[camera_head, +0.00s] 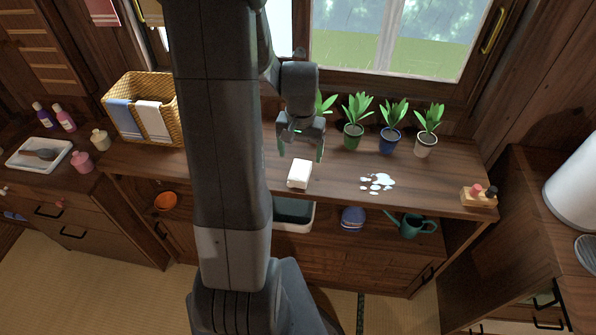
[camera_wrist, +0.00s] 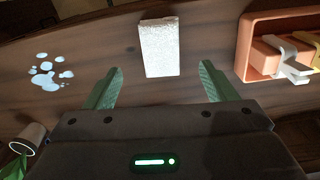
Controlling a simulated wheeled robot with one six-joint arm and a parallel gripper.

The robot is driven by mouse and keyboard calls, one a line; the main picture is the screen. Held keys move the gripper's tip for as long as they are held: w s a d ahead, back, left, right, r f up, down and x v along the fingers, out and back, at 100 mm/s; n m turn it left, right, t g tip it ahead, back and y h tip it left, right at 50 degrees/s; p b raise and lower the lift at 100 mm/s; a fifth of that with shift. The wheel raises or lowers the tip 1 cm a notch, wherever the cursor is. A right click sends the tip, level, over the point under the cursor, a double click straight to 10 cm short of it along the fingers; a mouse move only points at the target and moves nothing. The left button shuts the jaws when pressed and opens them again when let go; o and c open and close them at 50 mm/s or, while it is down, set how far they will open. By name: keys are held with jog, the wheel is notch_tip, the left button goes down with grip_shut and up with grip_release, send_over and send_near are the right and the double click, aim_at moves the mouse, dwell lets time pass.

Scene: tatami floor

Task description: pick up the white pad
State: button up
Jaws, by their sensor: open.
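The white pad (camera_head: 299,174) lies on the wooden counter, near its front edge, in the head view. In the wrist view the white pad (camera_wrist: 159,47) is a pale, rough-textured block, upright in the picture and ahead of the fingertips. My gripper (camera_head: 301,148) hangs above the counter, just behind the pad. In the wrist view my gripper (camera_wrist: 160,82) has its two green fingers spread wide, with nothing between them. The pad lies in line with the gap, apart from both fingers.
White spilled spots (camera_head: 377,182) lie right of the pad. Potted plants (camera_head: 389,130) stand along the window. A wicker basket (camera_head: 112,101) stands left. The wrist view shows an orange tray (camera_wrist: 247,45) beside the pad. A teal watering can (camera_head: 411,226) sits on the shelf below.

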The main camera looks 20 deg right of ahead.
aim_at(300, 169)
jog(key=shift+f+p, duration=0.35)
jog(key=shift+f, duration=3.6)
jog(key=c, duration=1.1)
